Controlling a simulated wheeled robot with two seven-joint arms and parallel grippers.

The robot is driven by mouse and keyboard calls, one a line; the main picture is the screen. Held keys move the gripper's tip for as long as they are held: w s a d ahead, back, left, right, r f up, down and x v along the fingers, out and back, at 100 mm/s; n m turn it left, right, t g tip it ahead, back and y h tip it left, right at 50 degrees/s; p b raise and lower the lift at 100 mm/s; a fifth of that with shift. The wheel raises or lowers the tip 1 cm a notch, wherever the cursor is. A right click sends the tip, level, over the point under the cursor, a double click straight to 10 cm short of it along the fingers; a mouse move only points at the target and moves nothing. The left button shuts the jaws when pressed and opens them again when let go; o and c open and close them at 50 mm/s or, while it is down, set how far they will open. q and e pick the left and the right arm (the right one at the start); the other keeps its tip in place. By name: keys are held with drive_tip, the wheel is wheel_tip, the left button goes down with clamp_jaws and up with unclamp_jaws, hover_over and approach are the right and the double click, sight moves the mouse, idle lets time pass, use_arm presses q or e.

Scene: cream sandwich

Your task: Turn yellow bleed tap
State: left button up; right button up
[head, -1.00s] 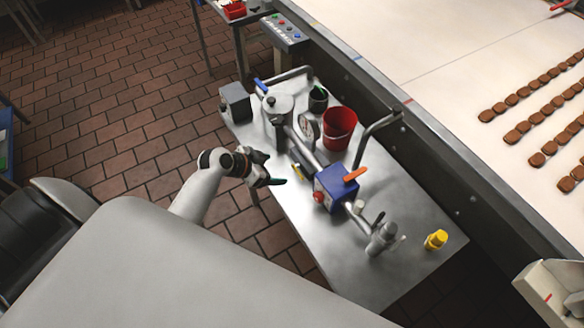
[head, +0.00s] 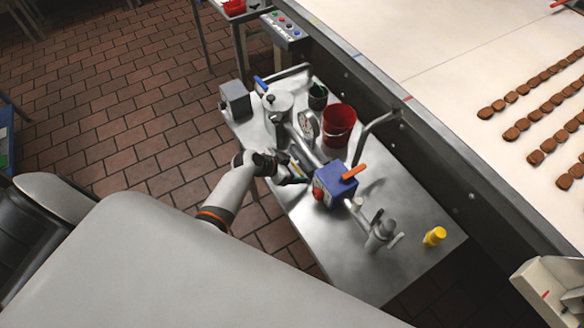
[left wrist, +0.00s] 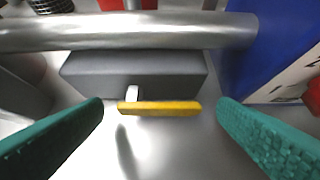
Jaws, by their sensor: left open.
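The yellow bleed tap (left wrist: 160,108) is a flat yellow lever on a short pale stem below a dark grey block (left wrist: 135,75) in the left wrist view. It lies level across the picture. My left gripper (left wrist: 160,125) is open, with one green-padded finger on each side of the lever and apart from it. In the head view my left gripper (head: 285,175) is at the near edge of the metal table, beside the blue box, and largely hides the tap. My right gripper is not in view.
A metal pipe (left wrist: 130,32) runs above the tap, and the blue box (head: 335,187) with an orange handle stands close on the right.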

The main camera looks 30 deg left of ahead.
use_arm(q)
drive_tip(key=c, duration=0.9)
drive_tip(key=shift+c, duration=0.4)
drive_tip(key=shift+w+a+n+g+h+b, duration=0.15)
drive_tip(key=shift+a+n+g+h+b, duration=0.2)
drive_tip(key=shift+h+b, duration=0.65)
drive_tip(key=n+g+h+b, duration=0.1)
drive_tip(key=h+b, duration=0.1)
drive_tip(key=b, duration=0.2)
drive_tip(key=a+n+h+b, duration=0.1)
drive_tip(key=n+h+b, duration=0.1)
drive_tip(key=b, duration=0.2)
drive_tip(key=w+n+g+h+b, duration=0.1)
drive_tip(key=h+b, duration=0.1)
drive_tip(key=b, duration=0.2)
drive_tip(key=shift+w+a+r+g, duration=0.1)
drive_tip(key=shift+a+r+g, duration=0.05)
drive_tip(key=shift+a+g, duration=0.25)
drive_tip(key=shift+w+a+r+n+h+b, duration=0.15)
drive_tip(key=shift+n+h+b, duration=0.4)
drive_tip(key=shift+b, duration=0.3)
drive_tip(key=shift+a+r+n+h+b, duration=0.15)
drive_tip(key=shift+n+h+b, duration=0.25)
drive_tip(key=shift+h+b, duration=0.35)
drive_tip(key=shift+f, duration=0.1)
